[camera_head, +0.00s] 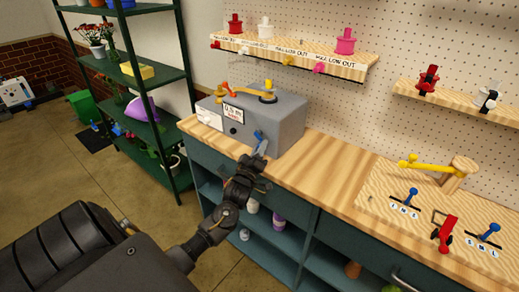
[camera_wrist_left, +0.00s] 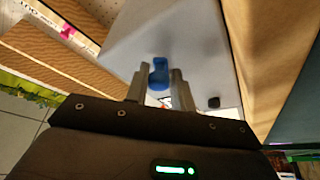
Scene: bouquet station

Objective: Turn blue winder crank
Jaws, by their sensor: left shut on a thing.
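The blue winder crank (camera_head: 259,136) sticks out from the front of a grey box-shaped winder (camera_head: 285,124) on the wooden counter. My left gripper (camera_head: 257,152) is at the crank, in front of the box. In the left wrist view the blue crank (camera_wrist_left: 158,74) shows between the two fingers of my left gripper (camera_wrist_left: 156,85), close to the grey box face (camera_wrist_left: 200,45). The fingers are shut on it. The lower part of the crank is hidden by the fingers and the gripper body. My right gripper is in neither view.
A yellow lever on a wooden post (camera_head: 462,170), blue levers (camera_head: 411,197) and a red clamp (camera_head: 446,234) stand on a board at the right. Shelves on the pegboard hold spools (camera_head: 345,40). The counter (camera_head: 330,165) between box and board is clear. A green rack (camera_head: 130,75) stands left.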

